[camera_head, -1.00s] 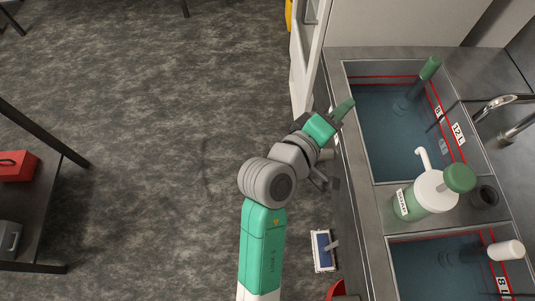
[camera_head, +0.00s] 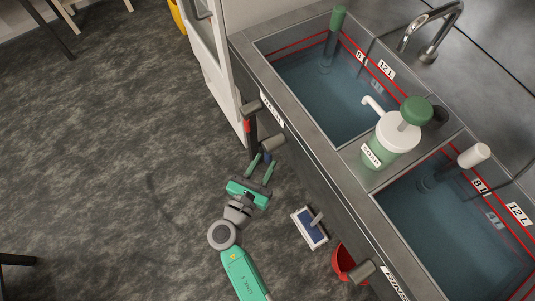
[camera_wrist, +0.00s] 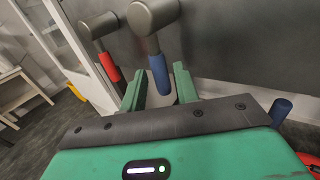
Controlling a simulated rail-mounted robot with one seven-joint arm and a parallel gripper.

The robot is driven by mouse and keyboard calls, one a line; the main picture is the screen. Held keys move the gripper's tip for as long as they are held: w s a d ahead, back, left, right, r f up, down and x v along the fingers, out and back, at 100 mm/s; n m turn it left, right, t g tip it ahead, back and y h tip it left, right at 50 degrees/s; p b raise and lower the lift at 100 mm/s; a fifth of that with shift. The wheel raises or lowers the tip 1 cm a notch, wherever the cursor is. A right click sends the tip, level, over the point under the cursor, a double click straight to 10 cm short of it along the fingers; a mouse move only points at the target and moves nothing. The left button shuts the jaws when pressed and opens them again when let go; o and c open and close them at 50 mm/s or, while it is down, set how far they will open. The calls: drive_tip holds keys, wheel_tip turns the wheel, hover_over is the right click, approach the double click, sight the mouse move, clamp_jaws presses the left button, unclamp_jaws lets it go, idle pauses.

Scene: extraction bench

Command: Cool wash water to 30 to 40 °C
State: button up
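The left basin (camera_head: 290,82) holds bluish water, with red level lines marked 8 L and 12 L. A green-topped upright rod (camera_head: 337,20) stands in it. Below its front edge, beside a partly hidden label, are two grey valves: one with a red handle (camera_head: 247,125) (camera_wrist: 108,67), one with a blue handle (camera_head: 266,158) (camera_wrist: 158,76). Both handles hang down. My gripper (camera_head: 261,170) is open before the blue-handled valve. In the wrist view, the blue handle shows between and beyond my fingertips (camera_wrist: 159,86); contact cannot be told. No temperature reading is legible.
The right basin (camera_head: 400,205) also holds water and a white-topped rod (camera_head: 473,155). A soap dispenser (camera_head: 385,148) stands between basins. A blue-and-white object (camera_head: 310,228) and a red container (camera_head: 343,262) are below the counter front.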

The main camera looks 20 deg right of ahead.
sight(266, 159)
drive_tip(key=shift+b+x, duration=0.35)
drive_tip(key=shift+x, duration=1.4)
clamp_jaws()
drive_tip(key=shift+r, duration=0.15)
